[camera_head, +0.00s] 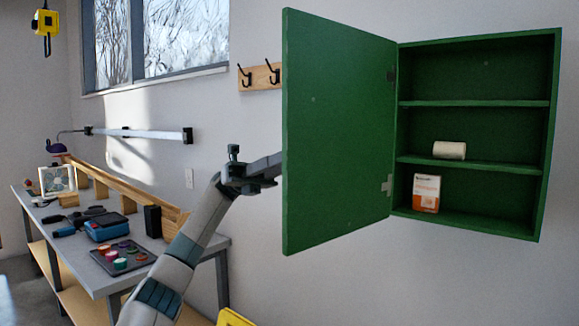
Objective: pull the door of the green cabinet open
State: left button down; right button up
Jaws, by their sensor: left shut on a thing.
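The green cabinet (551,130) hangs on the wall at the right, with its shelves and inside in plain view. Its door (335,130) is hinged on the cabinet's left side and stands wide open, swung out toward me and to the left. My left arm comes up from the bottom, and its gripper (278,165) reaches behind the door's free left edge. The fingertips are hidden by the door panel, and so is the handle. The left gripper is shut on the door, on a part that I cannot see. My right gripper is not in view.
Inside the cabinet are a white roll (449,150) on the middle shelf and an orange-and-white box (426,193) at the bottom. A workbench (215,245) with tools stands at the left. A hook rack (259,76) is on the wall behind the door. Wall below the cabinet is clear.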

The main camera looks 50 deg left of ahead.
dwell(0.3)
pick_arm(q)
jog(key=c, duration=1.4)
grip_release()
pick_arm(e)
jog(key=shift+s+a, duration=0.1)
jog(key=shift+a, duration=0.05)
